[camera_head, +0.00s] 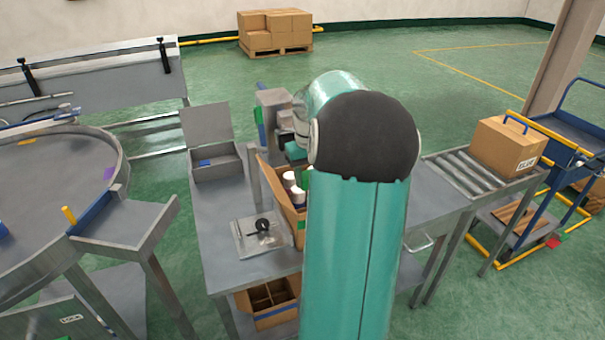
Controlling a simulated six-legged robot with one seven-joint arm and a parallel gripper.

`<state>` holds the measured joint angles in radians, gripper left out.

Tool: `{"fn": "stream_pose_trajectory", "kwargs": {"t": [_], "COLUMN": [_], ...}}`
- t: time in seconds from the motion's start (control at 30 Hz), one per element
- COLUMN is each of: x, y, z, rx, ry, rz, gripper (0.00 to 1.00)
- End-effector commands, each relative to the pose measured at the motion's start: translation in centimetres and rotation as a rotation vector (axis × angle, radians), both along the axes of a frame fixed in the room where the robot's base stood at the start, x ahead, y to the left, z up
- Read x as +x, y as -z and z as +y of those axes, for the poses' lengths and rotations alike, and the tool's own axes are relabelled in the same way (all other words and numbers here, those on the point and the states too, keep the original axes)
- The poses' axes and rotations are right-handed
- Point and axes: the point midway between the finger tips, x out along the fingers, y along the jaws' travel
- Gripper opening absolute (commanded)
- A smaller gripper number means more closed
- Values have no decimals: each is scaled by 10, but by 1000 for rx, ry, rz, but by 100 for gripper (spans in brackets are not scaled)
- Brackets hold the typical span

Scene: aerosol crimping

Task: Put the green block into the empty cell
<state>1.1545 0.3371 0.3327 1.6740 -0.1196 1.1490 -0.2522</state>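An open brown carton (268,178) stands on the grey workbench (222,222), mostly behind my teal arm. White cans (290,180) with dark red parts show inside it. A small patch of green (306,176) shows at the carton beside my arm; it may be the green block, but I cannot tell whether it is inside the carton or held. The cells of this carton are mostly hidden, so I cannot see which one is empty. My gripper is hidden behind my arm, and its fingers do not show.
A grey machine (272,105) stands behind the carton. A metal plate with a black ring (262,226) and an open grey box (215,165) are on the bench. A divided carton (270,302) sits below. A roller conveyor (465,175) holds a closed box (507,147) at right.

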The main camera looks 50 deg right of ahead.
Motion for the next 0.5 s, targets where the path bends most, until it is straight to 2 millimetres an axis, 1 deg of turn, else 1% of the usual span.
{"fn": "stream_pose_trajectory", "kwargs": {"t": [0.23, 0.5], "x": [-4, -2], "y": [18, 43], "z": [1, 2], "rx": [2, 2], "ry": [0, -2], "rz": [2, 1], "gripper": [18, 18]}}
